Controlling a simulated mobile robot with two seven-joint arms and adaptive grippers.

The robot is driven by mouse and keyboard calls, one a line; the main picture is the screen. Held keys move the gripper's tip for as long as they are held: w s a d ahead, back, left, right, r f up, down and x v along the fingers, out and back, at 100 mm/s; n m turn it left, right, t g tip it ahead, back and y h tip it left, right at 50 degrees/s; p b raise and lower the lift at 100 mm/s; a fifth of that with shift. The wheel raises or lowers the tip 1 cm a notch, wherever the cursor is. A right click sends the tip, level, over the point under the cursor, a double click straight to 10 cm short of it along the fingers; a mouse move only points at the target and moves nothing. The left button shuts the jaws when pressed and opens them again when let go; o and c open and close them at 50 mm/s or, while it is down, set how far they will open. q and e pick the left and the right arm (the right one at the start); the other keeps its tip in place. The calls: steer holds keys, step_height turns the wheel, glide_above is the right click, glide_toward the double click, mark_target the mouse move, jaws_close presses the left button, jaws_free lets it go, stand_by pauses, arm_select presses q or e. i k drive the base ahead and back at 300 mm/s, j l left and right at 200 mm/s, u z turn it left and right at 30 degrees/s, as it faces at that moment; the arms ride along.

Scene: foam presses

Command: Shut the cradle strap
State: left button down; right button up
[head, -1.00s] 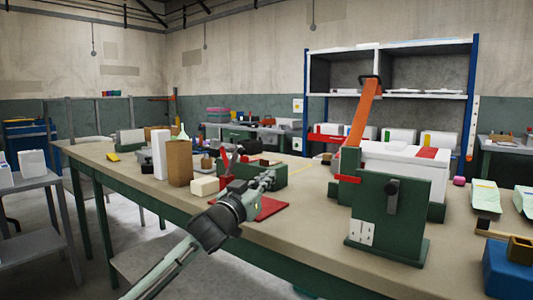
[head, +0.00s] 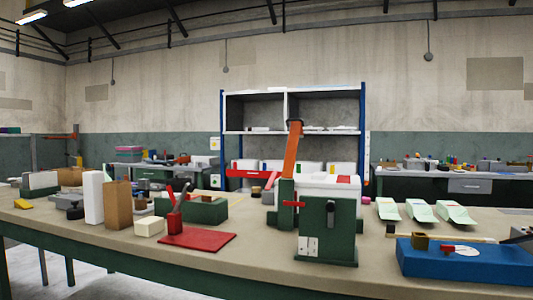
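The green cradle (head: 326,232) stands on the long workbench, right of the picture's middle. A white box (head: 318,186) with a red patch on top sits in it. The orange strap (head: 291,155) stands up at the cradle's left side, leaning slightly right, with a dark end piece at its top. It is swung open and does not lie across the box. A dark knob shows on the cradle's front plate, and a red piece sticks out at its left. Neither of my grippers shows in the head view.
A red mat (head: 198,239), a red cup with tools (head: 175,221) and a cream block (head: 149,227) lie left of the cradle. A blue block (head: 465,262) stands at right, with pale green pieces (head: 422,211) behind. Bare bench lies between mat and cradle.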

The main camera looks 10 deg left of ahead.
mark_target(295, 132)
steer(key=i+j+z, duration=0.4)
steer(key=i+j, duration=0.35)
steer(key=j, duration=0.1)
